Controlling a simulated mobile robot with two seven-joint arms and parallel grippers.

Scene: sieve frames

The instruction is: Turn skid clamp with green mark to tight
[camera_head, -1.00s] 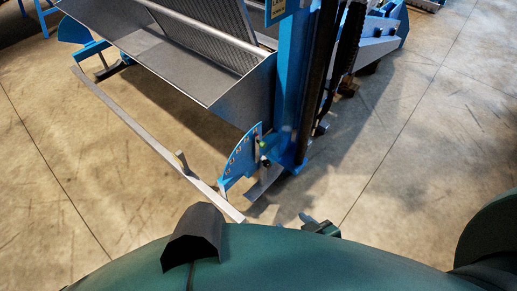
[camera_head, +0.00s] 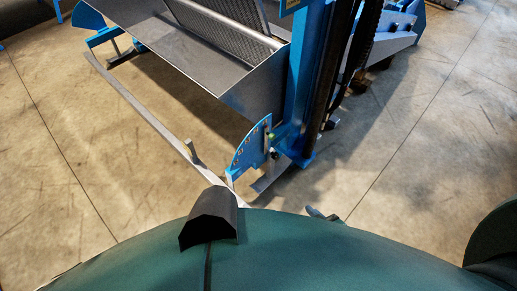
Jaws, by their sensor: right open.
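A blue curved plate with a row of holes (camera_head: 250,149) stands at the lower corner of the sieve machine. The skid clamp (camera_head: 274,154) is a small dark part at its right edge, beside the blue post. A faint green tint shows near it, but its lever angle is too small to read. My right gripper (camera_head: 318,213) shows only as small grey tips above my green body, open and empty. It appears below and right of the clamp, apart from it. My left gripper is not in view.
A long grey skid bar (camera_head: 150,118) runs from the far-left blue plate (camera_head: 90,24) to near my body. A grey metal hopper (camera_head: 245,100) overhangs the clamp's left side. The blue post (camera_head: 300,85) rises behind it. Concrete floor at right (camera_head: 430,150) is clear.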

